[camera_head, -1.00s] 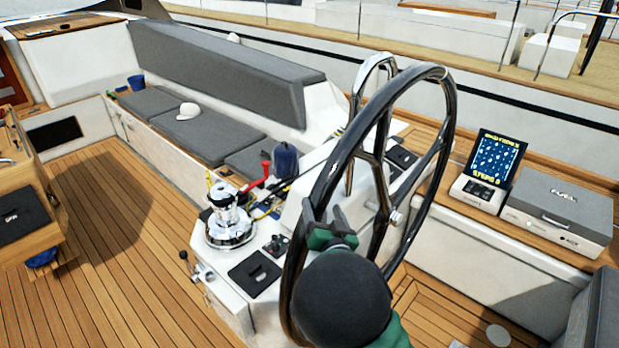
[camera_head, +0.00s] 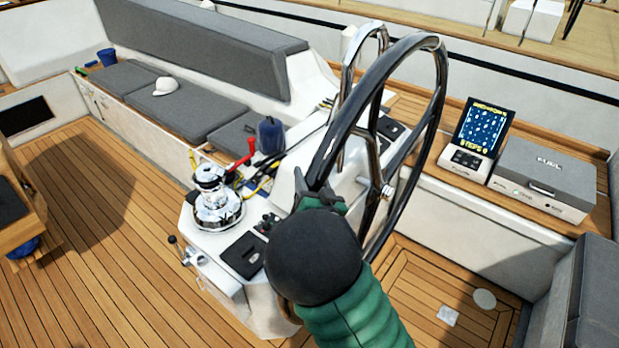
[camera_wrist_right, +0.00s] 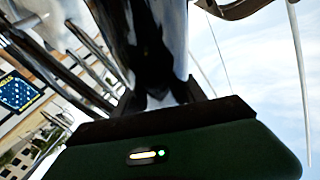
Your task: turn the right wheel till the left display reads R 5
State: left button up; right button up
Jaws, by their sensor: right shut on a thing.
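The black wheel (camera_head: 341,127) stands upright in front of me, with a bright metal hub (camera_head: 388,190). My right gripper (camera_head: 322,197) is shut on the left side of its rim; my dark round wrist and green arm hide the rim's lower part. In the right wrist view the glossy rim (camera_wrist_right: 150,42) runs between the jaws. A dark display panel (camera_head: 243,255) lies on the white console left of the wheel, and another (camera_head: 391,127) lies beyond the rim. I cannot read either. My left gripper is out of view.
A lit screen (camera_head: 482,128) and a grey-lidded box (camera_head: 546,175) stand on the right bench. The wooden deck (camera_head: 110,265) at left is clear.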

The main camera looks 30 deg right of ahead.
jog(key=shift+w+a, duration=0.1)
jog(key=shift+a, duration=0.15)
jog(key=shift+c, duration=1.2)
grip_shut()
jog(key=shift+d, duration=0.15)
